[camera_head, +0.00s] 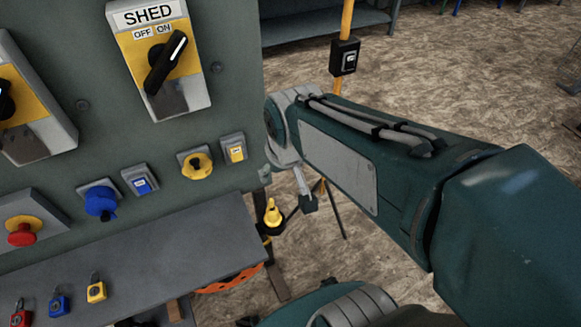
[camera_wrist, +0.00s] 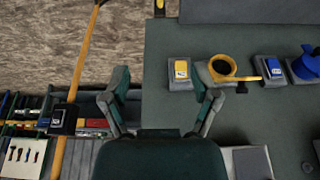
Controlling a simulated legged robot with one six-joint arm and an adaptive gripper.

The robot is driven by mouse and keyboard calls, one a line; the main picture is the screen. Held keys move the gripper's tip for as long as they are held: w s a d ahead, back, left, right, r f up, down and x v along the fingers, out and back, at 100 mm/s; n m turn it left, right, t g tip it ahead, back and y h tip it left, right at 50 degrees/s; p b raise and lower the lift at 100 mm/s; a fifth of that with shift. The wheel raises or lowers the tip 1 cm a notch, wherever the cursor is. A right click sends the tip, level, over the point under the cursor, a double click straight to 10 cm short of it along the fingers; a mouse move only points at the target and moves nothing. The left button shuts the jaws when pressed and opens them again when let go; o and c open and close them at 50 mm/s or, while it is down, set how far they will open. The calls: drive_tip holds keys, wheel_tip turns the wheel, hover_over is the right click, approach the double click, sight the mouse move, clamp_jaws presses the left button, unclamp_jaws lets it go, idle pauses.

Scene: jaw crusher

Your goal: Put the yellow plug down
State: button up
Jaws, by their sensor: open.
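The yellow plug (camera_head: 272,213) stands upright, narrow end up, at a black holder just right of the panel's shelf. What looks like the same plug is cut by the top edge of the wrist view (camera_wrist: 160,5), which is upside down. My gripper (camera_wrist: 163,86) is open, with nothing between its fingers. In the head view my gripper (camera_head: 287,188) is partly hidden by my arm, above the plug and apart from it. The yellow socket (camera_head: 196,163) on the panel has no plug in it; its round opening shows in the wrist view (camera_wrist: 222,68).
Red, blue and yellow padlocks (camera_head: 96,290) lie on the shelf (camera_head: 190,245). A yellow post (camera_head: 345,18) with a black switch box stands behind my arm. Open floor lies to the right.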

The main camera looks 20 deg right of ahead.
drive_tip(key=s+r+t, duration=0.2)
drive_tip(key=s+r, duration=0.2)
drive_tip(key=s, duration=0.2)
drive_tip(key=shift+s+r, duration=0.15)
drive_tip(key=shift+r, duration=0.25)
idle(0.8)
